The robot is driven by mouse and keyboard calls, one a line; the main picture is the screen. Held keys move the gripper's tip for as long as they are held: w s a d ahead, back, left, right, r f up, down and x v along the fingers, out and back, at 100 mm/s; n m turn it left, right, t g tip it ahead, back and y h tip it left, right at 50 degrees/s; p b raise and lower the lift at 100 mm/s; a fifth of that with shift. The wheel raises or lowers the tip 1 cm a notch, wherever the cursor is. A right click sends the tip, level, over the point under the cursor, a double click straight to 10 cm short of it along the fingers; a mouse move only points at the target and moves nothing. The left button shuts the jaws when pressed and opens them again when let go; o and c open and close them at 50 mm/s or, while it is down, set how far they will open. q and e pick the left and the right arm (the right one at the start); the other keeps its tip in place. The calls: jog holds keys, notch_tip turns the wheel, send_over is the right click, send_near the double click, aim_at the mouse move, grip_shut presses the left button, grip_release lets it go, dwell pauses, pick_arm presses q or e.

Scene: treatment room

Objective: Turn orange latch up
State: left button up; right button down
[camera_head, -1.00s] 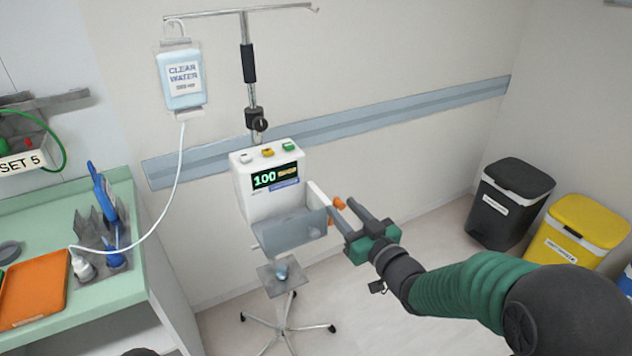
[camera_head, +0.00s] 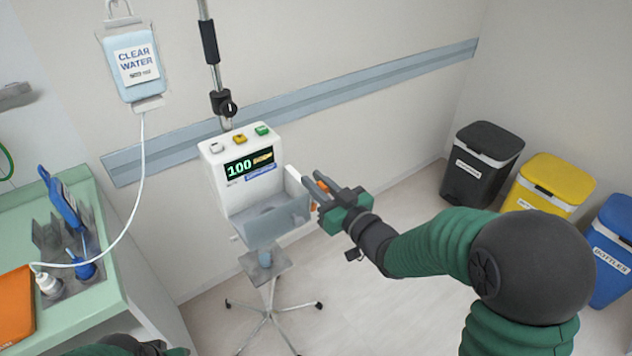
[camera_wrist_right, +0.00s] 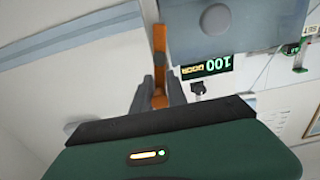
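The orange latch (camera_wrist_right: 160,50) is a narrow bar on the right side of the white pump box (camera_head: 213,172). It is long and upright in the wrist view; in the camera_head view only a little orange shows by my fingers. My right gripper (camera_head: 312,183) reaches the pump's right side. In the wrist view its two grey fingers (camera_wrist_right: 160,88) stand one on each side of the latch's near end, close to it; I see no clear grip. The pump's grey front flap (camera_head: 268,218) hangs tilted outward.
The pump sits on a wheeled stand (camera_head: 270,318). A clear water bag (camera_head: 133,65) hangs at left, its white tube running to the green counter (camera_head: 105,290). Black (camera_head: 480,165), yellow (camera_head: 548,187) and blue (camera_head: 612,250) bins line the right wall.

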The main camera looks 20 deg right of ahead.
jog(key=shift+a, duration=0.15)
jog(key=shift+s+a+f+n+b, duration=0.1)
jog(key=shift+a+f+n+b, duration=0.15)
jog(key=shift+n+b, duration=0.6)
jog(key=shift+r, duration=0.15)
jog(key=shift+r+n, duration=0.1)
jog(key=shift+n, duration=0.15)
jog(key=c, duration=1.3)
grip_release()
jog(key=shift+a, duration=0.1)
jog(key=shift+c, duration=0.2)
